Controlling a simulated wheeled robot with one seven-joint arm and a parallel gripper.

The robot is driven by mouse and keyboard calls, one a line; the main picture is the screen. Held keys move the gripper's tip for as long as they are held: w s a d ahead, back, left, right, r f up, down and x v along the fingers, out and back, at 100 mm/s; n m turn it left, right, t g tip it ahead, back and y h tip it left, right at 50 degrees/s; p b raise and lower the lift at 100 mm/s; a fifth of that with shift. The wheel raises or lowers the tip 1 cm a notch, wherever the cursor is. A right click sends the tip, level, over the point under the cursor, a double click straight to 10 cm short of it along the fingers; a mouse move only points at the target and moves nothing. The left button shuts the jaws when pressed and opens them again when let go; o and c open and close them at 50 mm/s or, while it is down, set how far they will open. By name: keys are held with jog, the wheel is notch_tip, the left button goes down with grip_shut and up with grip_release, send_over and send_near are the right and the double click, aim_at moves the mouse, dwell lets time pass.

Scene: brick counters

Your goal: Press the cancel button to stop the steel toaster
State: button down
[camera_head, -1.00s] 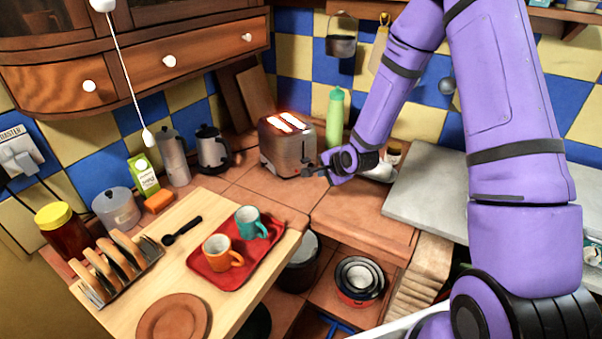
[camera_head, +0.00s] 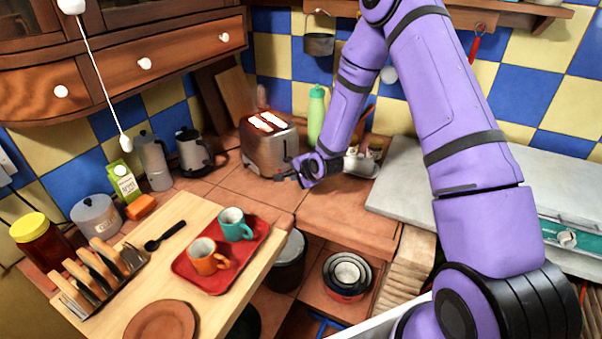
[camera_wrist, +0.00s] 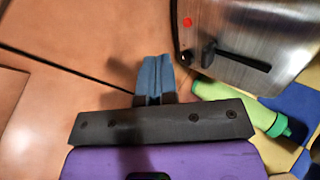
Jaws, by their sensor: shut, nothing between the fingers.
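The steel toaster (camera_head: 268,150) stands on the tiled counter, with two slices glowing bright in its top slots. In the wrist view the toaster's steel end panel (camera_wrist: 240,30) shows at the upper right, with a red button (camera_wrist: 187,22), a dark lever knob (camera_wrist: 208,52) and a dark slot. My gripper (camera_head: 280,176) is just in front of the toaster's right end, low down. In the wrist view my gripper (camera_wrist: 154,60) is shut and empty, its blue-grey fingertips below and left of the red button and apart from it.
A green bottle (camera_head: 316,115) stands behind the toaster. A kettle (camera_head: 194,152) is to its left. A red tray (camera_head: 190,274) with two cups lies on the wooden board (camera_head: 119,248). Bare counter (camera_head: 245,185) lies in front of the toaster.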

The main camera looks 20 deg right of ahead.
aim_at(279, 170)
jog(key=w, duration=0.1)
jog(key=w+a+f, duration=0.1)
jog(key=w, duration=0.1)
jog(key=w+f, duration=0.1)
jog(key=shift+w+a+f, duration=0.2)
jog(key=shift+w+a, duration=0.05)
jog(key=shift+w, duration=0.1)
jog(key=shift+w+a, duration=0.25)
jog(key=shift+w, duration=0.55)
